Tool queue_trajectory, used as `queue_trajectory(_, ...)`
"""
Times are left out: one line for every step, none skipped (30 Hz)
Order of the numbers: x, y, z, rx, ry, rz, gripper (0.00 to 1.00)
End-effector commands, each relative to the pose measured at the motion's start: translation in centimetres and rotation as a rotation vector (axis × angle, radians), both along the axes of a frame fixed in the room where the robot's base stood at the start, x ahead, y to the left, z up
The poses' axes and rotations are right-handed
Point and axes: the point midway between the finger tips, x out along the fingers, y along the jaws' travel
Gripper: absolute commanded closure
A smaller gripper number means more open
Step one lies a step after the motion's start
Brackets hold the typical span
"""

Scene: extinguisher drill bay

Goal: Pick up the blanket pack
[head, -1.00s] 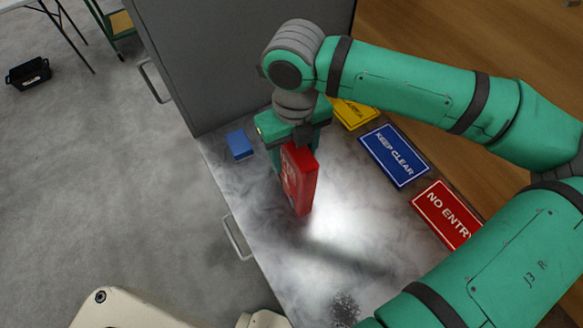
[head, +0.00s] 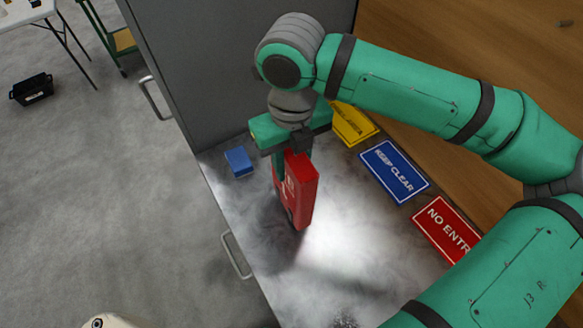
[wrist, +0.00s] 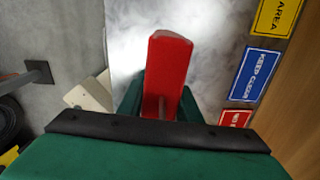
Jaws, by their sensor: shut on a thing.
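The blanket pack (head: 299,190) is a red upright box with pale markings on its side, over the grey marbled counter. My gripper (head: 287,165) comes down from above and is shut on its upper part. In the wrist view the red pack (wrist: 167,75) stands between the green fingers (wrist: 160,103). The far finger and part of the pack's far side are hidden in the head view. I cannot tell for certain whether the pack's bottom touches the counter.
A small blue block (head: 238,161) lies left of the pack. Yellow (head: 352,123), blue "KEEP CLEAR" (head: 394,170) and red "NO ENTRY" (head: 447,226) signs lie along the right edge. A grey cabinet (head: 230,60) stands behind. The counter (head: 350,265) in front is clear.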

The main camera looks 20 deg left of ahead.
Motion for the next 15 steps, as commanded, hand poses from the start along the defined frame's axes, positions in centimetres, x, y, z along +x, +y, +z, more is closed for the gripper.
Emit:
queue_trajectory(-0.9,0.4,1.0,0.001,-0.004,0.009,1.00)
queue_trajectory(-1.3,0.6,1.6,0.001,-0.004,0.010,1.00)
queue_trajectory(-1.9,0.9,2.4,0.001,-0.004,0.009,1.00)
queue_trajectory(-2.4,1.1,3.1,0.001,-0.004,0.010,1.00)
queue_trajectory(-2.9,1.3,3.7,0.001,-0.004,0.010,1.00)
queue_trajectory(-3.6,1.6,4.5,0.000,-0.004,0.010,1.00)
queue_trajectory(-4.1,1.7,5.1,0.001,-0.004,0.011,1.00)
queue_trajectory(-4.7,2.0,5.5,0.000,-0.003,0.012,1.00)
queue_trajectory(-5.6,2.4,5.8,-0.001,-0.002,0.012,1.00)
queue_trajectory(-6.2,2.6,6.1,-0.001,-0.002,0.013,1.00)
queue_trajectory(-6.8,2.9,6.4,0.000,-0.003,0.013,1.00)
queue_trajectory(-7.6,3.2,6.8,0.000,-0.001,0.012,1.00)
queue_trajectory(-8.1,3.4,7.0,0.000,-0.003,0.012,1.00)
queue_trajectory(-8.6,3.5,7.3,-0.001,-0.002,0.011,1.00)
queue_trajectory(-9.2,3.8,7.5,-0.001,-0.003,0.011,1.00)
